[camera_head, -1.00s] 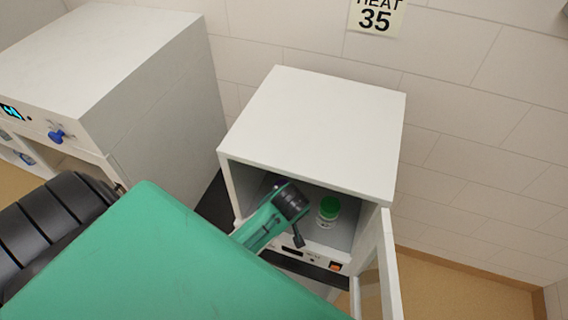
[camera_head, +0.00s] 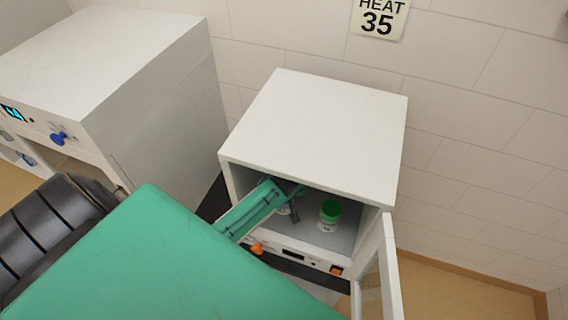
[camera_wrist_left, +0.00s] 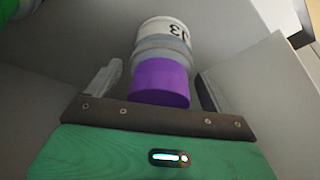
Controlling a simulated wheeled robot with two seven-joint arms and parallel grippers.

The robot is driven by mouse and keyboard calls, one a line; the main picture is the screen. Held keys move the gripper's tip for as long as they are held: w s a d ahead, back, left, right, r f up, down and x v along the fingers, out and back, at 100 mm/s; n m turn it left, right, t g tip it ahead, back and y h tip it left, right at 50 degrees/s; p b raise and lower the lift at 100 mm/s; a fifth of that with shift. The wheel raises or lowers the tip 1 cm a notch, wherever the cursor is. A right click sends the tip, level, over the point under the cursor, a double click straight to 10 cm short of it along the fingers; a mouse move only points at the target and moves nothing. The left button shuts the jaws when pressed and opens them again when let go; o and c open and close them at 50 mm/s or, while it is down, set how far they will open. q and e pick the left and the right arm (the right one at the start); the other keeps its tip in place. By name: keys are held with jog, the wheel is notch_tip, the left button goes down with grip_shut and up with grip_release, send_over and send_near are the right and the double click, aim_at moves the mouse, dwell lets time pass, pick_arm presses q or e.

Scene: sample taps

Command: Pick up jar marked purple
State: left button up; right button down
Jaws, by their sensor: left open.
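The jar marked purple (camera_wrist_left: 162,72) shows in the left wrist view, with a purple lid and a white body with dark writing. In the head view it is mostly hidden behind my left arm inside the white cabinet. My left gripper (camera_wrist_left: 158,84) is open, with one finger on each side of the jar. I cannot tell whether the fingers touch it. In the head view the left gripper (camera_head: 292,200) reaches through the cabinet opening. My right gripper is not in view.
A green-lidded jar (camera_head: 329,214) stands to the right inside the white cabinet (camera_head: 320,130); its green also shows in the wrist view (camera_wrist_left: 14,8). The cabinet door (camera_head: 389,270) hangs open on the right. Another white unit (camera_head: 110,70) stands at the left.

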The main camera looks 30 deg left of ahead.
pick_arm(q)
jog(key=c, duration=1.1)
jog(key=shift+r, duration=0.15)
jog(key=shift+c, duration=0.2)
